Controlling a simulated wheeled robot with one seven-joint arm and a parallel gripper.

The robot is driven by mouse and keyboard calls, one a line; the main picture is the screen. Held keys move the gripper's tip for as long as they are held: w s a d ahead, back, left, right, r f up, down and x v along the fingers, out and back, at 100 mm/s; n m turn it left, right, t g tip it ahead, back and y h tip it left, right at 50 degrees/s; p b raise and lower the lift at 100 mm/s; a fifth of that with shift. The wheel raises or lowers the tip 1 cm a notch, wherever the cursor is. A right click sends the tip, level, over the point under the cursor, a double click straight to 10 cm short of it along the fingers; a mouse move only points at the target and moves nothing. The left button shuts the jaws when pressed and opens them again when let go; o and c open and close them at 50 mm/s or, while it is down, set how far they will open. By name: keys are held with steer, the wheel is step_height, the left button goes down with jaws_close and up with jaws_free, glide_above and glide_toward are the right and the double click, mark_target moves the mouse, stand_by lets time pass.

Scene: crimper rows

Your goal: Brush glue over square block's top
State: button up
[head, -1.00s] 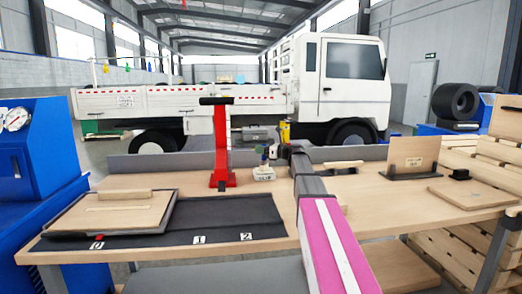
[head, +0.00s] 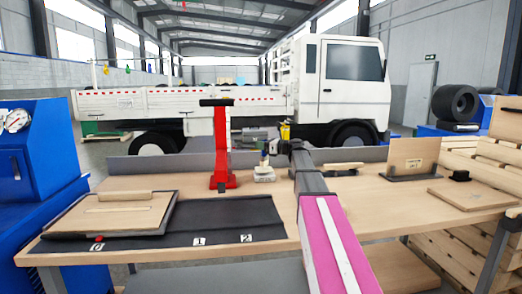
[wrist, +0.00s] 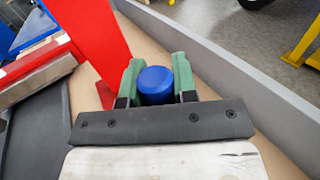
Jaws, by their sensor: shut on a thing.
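My gripper (wrist: 158,88) has green fingers shut on a blue round-topped thing (wrist: 157,84), which may be the glue brush's handle or cap. The held thing's lower end is hidden in the wrist view. No glue can be made out.
A red press (head: 221,150) stands close left of my gripper; it also shows in the wrist view (wrist: 88,40). A grey rail (head: 150,163) edges the table's back. A dark mat (head: 225,212) holds a wooden board (head: 120,213). An upright panel (head: 414,156) stands at right.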

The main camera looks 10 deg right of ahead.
step_height(320, 180, up, 4)
steer(key=shift+r, duration=0.1)
stand_by(0.4)
stand_by(0.6)
